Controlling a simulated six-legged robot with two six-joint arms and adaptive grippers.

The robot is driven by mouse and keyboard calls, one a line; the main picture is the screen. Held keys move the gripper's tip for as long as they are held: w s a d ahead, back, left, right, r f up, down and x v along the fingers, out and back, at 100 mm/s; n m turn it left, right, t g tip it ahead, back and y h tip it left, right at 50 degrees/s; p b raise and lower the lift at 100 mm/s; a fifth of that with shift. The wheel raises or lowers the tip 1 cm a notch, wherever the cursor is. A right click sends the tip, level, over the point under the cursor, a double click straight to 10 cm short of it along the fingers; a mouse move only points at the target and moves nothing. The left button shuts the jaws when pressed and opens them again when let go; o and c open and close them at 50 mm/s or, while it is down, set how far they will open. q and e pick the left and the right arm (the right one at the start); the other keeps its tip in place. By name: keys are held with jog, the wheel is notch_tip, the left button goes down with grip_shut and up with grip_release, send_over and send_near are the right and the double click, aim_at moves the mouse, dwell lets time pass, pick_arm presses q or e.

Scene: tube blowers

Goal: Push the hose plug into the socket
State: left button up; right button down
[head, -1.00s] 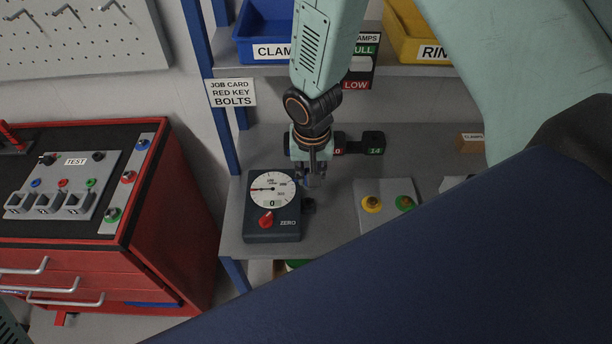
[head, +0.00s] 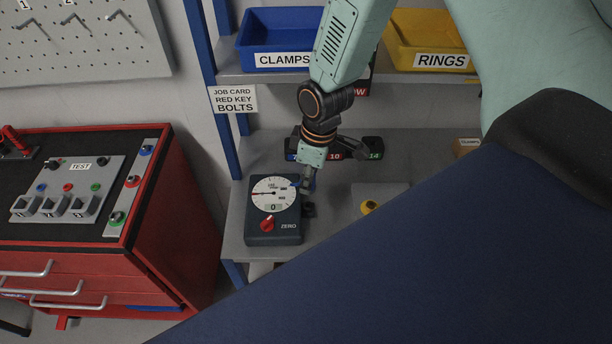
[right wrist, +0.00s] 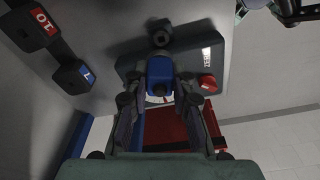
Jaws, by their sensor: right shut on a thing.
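My right gripper (head: 306,188) is tilted down at the right edge of the dark gauge box (head: 288,238). In the right wrist view its fingers (right wrist: 160,88) are shut on a blue block (right wrist: 160,72), which looks to be the hose plug. A bit of blue also shows beside the fingertips in the head view (head: 313,183). A small dark socket (head: 309,210) sticks out of the box's right side. In the right wrist view the socket (right wrist: 160,38) is just beyond the blue block. I cannot tell whether they touch. No hose is clearly visible.
The box has a dial (head: 273,193) and a red ZERO knob (head: 267,224). A plate with a yellow knob (head: 369,207) lies right. A red cabinet (head: 178,200) stands left. Blue and yellow bins (head: 432,30) are above.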

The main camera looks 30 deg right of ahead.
jog(key=n, duration=0.3)
jog(key=shift+f, duration=0.1)
jog(key=shift+s+f, duration=0.1)
jog(key=shift+f+b, duration=1.95)
jog(key=shift+f, duration=0.1)
jog(key=shift+a+f+b, duration=0.1)
jog(key=shift+f+b, duration=0.6)
dwell(0.9)
jog(key=c, duration=1.1)
grip_release()
jog(key=shift+o, duration=0.2)
notch_tip(320, 180, up, 12)
jog(key=d, duration=0.1)
jog(key=shift+s+d, duration=0.15)
jog(key=shift+s, duration=0.15)
